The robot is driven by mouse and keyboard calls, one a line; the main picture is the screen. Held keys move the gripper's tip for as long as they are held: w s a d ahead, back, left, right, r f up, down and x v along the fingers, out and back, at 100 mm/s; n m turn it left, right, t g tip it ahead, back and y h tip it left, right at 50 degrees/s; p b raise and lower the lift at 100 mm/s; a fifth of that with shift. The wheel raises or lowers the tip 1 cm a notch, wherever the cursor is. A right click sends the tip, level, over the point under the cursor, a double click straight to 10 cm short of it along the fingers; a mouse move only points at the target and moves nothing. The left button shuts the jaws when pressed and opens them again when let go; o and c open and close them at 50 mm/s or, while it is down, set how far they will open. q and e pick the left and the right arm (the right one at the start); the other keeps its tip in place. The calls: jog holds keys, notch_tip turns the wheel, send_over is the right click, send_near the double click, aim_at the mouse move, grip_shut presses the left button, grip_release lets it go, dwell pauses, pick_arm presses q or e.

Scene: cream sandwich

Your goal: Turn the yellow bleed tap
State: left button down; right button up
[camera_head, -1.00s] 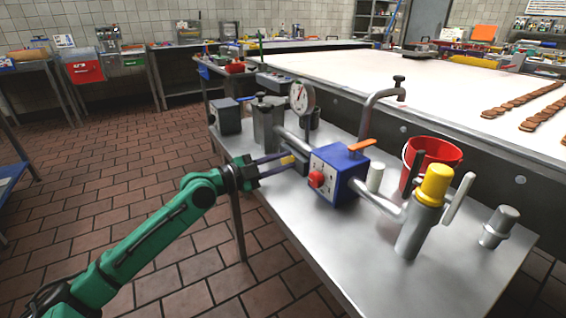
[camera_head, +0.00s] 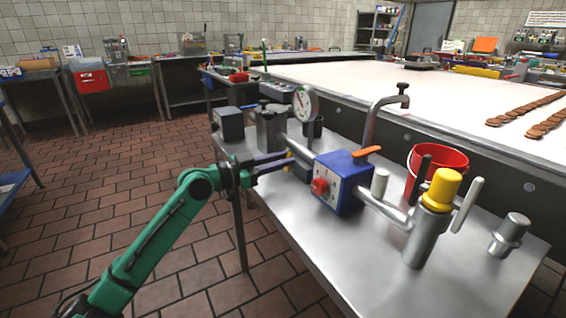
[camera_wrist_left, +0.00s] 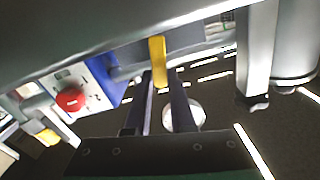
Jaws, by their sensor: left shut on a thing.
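The yellow bleed tap (camera_wrist_left: 157,62) shows in the left wrist view as a narrow yellow lever between my two dark fingers. In the head view only a small piece of the yellow tap (camera_head: 289,163) shows, left of the blue box. My left gripper (camera_head: 290,160) reaches in over the steel bench's left edge and is shut on this tap. The fingers (camera_wrist_left: 158,82) lie along both sides of the lever; the exact contact is partly hidden. My right gripper is not in view.
The blue box (camera_head: 341,183) with a red knob (camera_head: 320,187) and orange lever (camera_head: 367,152) stands right of the gripper. A gauge (camera_head: 305,104) and steel post (camera_head: 270,128) stand behind. A yellow-capped cylinder (camera_head: 420,241) and red bucket (camera_head: 440,163) are further right.

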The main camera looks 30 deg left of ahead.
pick_arm(q)
jog(key=shift+w+a+n, duration=0.1)
jog(key=shift+a+n, duration=0.05)
jog(key=shift+n, duration=0.35)
jog(key=c, duration=0.8)
grip_release()
jog(key=shift+a, duration=0.1)
jog(key=shift+o, duration=0.2)
